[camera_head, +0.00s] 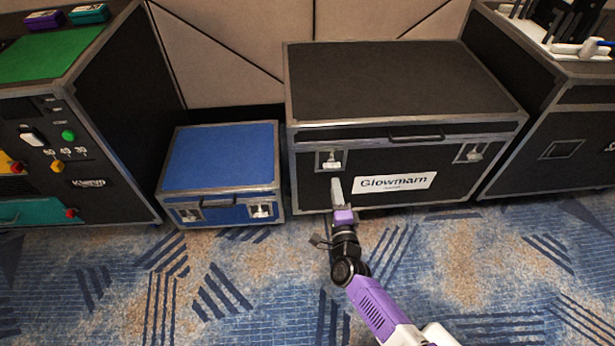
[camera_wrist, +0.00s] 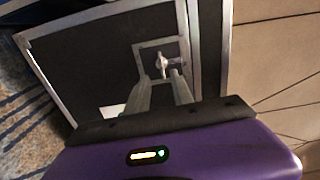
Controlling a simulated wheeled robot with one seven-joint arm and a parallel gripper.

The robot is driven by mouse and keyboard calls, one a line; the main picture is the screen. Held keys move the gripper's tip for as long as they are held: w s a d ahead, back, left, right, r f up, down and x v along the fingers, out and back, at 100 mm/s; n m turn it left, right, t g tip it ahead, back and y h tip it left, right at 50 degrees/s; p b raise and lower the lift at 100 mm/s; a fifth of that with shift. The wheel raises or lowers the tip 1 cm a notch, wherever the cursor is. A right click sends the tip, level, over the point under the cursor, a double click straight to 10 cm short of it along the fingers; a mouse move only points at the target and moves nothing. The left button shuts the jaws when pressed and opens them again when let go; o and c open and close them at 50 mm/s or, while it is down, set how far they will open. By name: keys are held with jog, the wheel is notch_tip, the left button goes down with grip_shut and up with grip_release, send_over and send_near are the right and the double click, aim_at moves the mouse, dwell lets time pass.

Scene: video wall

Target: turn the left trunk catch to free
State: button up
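The black trunk (camera_head: 400,85) labelled Glowmarn has a silver left catch (camera_head: 331,160) on its front, near the lid seam. A right catch (camera_head: 471,153) sits at the other end. In the wrist view the left catch (camera_wrist: 161,63) is a small silver knob in a square recessed plate, just beyond my fingertips. My gripper (camera_wrist: 165,78) is open, with a gap between its fingers, and holds nothing. In the head view my gripper (camera_head: 336,184) is just below the left catch, in front of the trunk. I cannot tell whether it touches the trunk.
A smaller blue trunk (camera_head: 222,155) with two catches stands left of the black one. A black control cabinet (camera_head: 120,110) is farther left, and another black case (camera_head: 560,120) is at the right. Patterned carpet (camera_head: 240,295) in front is clear.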

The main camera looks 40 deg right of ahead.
aim_at(332, 168)
jog(key=b+x, duration=0.3)
jog(key=x, duration=0.4)
jog(key=shift+w+d+r, duration=0.15)
jog(key=shift+w+d, duration=0.1)
jog(key=shift+w, duration=0.05)
grip_shut()
